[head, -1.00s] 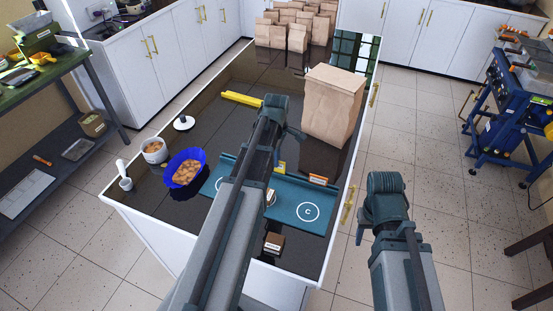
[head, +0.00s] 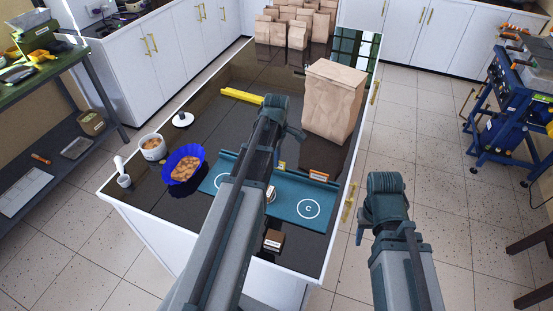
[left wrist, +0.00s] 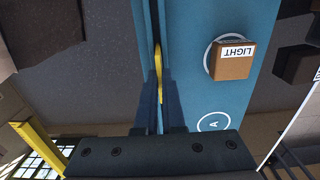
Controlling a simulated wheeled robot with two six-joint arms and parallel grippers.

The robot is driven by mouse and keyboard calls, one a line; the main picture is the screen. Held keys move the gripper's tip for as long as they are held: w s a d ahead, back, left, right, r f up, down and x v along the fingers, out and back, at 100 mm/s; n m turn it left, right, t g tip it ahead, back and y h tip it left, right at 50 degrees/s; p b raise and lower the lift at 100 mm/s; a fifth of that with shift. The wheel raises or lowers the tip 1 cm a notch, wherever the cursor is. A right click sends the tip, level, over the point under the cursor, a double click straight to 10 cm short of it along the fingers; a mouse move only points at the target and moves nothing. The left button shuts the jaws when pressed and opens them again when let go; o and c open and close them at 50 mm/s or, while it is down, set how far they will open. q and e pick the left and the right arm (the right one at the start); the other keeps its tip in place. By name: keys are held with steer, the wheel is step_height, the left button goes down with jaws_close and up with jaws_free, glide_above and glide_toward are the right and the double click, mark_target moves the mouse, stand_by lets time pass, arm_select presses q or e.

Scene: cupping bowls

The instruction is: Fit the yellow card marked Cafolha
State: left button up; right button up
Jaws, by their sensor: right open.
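The yellow card (head: 282,166) is at the rail along the back edge of the teal board (head: 286,207), left of an orange card (head: 319,175). In the left wrist view the yellow card (left wrist: 158,75) shows edge-on, lined up with the groove. The fingers of my left gripper (left wrist: 161,95) are close together on both sides of it, seemingly shut on it. How deep it sits and its lettering cannot be seen. My right gripper (head: 361,236) is off the counter at the right, open and empty.
A small box marked LIGHT (left wrist: 232,62) stands on the board's middle circle; another box (head: 273,240) stands in front. A blue bowl (head: 184,164), white cup (head: 153,147) and yellow bar (head: 242,96) are at left. A large paper bag (head: 333,102) stands behind the board.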

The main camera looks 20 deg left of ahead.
arm_select(q)
steer(key=o, duration=0.5)
steer(key=shift+r, duration=0.1)
step_height(320, 180, up, 14)
steer(key=p, duration=1.3)
steer(key=shift+f+p, duration=0.2)
steer(key=shift+p, duration=0.2)
steer(key=s+d+f+m+b, duration=0.4)
steer(key=s+d+m, duration=0.4)
steer(key=d+m, duration=0.3)
steer(key=s+d+f+m+y+b, duration=0.1)
steer(key=s+d+f+m+b, duration=0.3)
steer(key=s+d+m, duration=0.4)
steer(key=d+m+b, duration=0.1)
steer(key=d+m, duration=0.2)
steer(key=shift+s+d+f, duration=0.2)
steer(key=shift+d+f, duration=0.15)
steer(key=shift+f, duration=0.05)
